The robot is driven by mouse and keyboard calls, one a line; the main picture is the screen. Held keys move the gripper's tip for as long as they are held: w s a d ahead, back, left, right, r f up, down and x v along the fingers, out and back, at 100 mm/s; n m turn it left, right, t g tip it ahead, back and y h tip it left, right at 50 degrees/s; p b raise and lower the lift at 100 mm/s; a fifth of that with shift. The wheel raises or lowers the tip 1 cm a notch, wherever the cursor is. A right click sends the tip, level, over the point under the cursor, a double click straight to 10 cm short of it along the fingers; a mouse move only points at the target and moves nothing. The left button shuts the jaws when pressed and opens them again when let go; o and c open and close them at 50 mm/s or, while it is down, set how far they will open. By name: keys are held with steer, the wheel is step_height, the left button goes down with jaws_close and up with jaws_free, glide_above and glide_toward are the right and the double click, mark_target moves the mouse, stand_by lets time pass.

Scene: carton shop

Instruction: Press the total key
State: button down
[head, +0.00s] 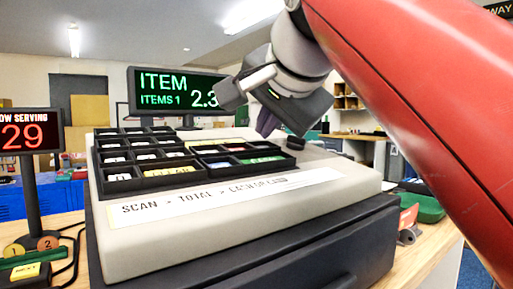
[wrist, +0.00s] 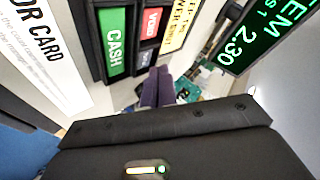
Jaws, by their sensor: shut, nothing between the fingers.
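The cash register (head: 150,235) has a raised bank of dark-framed keys. I cannot read the word "TOTAL" on any key. A wide yellow key (head: 168,172) sits at the front of the bank, its label too small to read. The green CASH key (head: 262,160) is at the front right; it also shows in the wrist view (wrist: 115,40), beside a red VOID key (wrist: 150,25). My gripper (head: 266,128) is shut and empty, above the right end of the keys. Its purple fingers (wrist: 157,88) point toward the register just beside the key bank's edge. Contact cannot be told.
A green display (head: 165,90) behind the keys reads "ITEM", "ITEMS 1". A printed strip (head: 225,195) reads "SCAN > TOTAL > CASH OR CARD". A "now serving 29" sign (head: 24,132) and a NEXT button (head: 25,271) stand left.

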steer(key=shift+f, duration=0.1)
steer(key=shift+f, duration=0.35)
steer(key=shift+w+f+b, duration=0.1)
steer(key=shift+f+b, duration=0.3)
steer(key=shift+b, duration=0.15)
stand_by(0.5)
steer(key=shift+r, duration=0.15)
steer(key=shift+r+p, duration=0.7)
steer(key=shift+p, duration=0.15)
steer(key=r+p, duration=0.2)
steer(key=shift+s+d+r, duration=0.15)
steer(key=shift+s+r, duration=0.15)
steer(key=shift+r, duration=0.1)
steer(key=shift+s+d+r, duration=0.1)
steer(key=shift+s+r, duration=0.05)
steer(key=shift+r, duration=0.35)
steer(key=shift+s+d+r, duration=0.1)
steer(key=shift+r, duration=0.4)
